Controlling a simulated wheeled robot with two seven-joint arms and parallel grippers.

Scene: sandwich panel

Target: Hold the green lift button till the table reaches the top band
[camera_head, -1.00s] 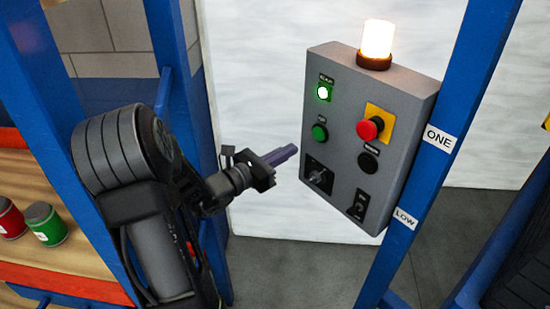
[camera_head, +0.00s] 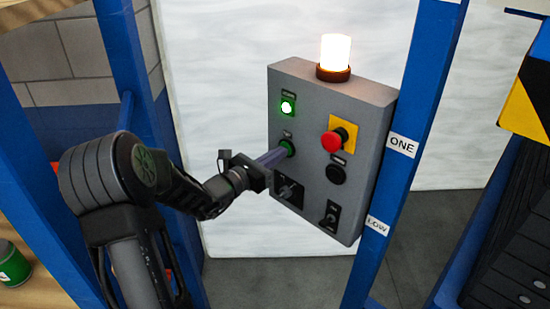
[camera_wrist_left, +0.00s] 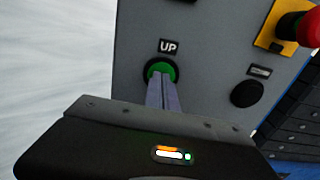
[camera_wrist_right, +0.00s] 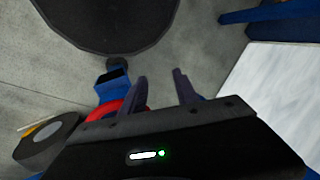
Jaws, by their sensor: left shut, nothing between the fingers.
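The grey control box (camera_head: 335,110) hangs on a blue post. Its green button (camera_head: 288,148) carries an UP label in the left wrist view (camera_wrist_left: 151,70). My left gripper (camera_head: 284,153) is shut and empty, its fingertips at the green button and covering part of it. They look in contact, but I cannot tell how far the button is pushed in. My right gripper (camera_wrist_right: 158,84) shows only in its wrist view, with its fingers apart and empty.
The box also has a lit green lamp (camera_head: 287,107), a red mushroom button (camera_head: 332,142) and a black button (camera_head: 336,174). A glowing beacon (camera_head: 335,54) stands on top. Labels ONE (camera_head: 402,146) and LOW (camera_head: 377,225) are on the post. A yellow-and-black striped edge (camera_head: 530,100) is at right.

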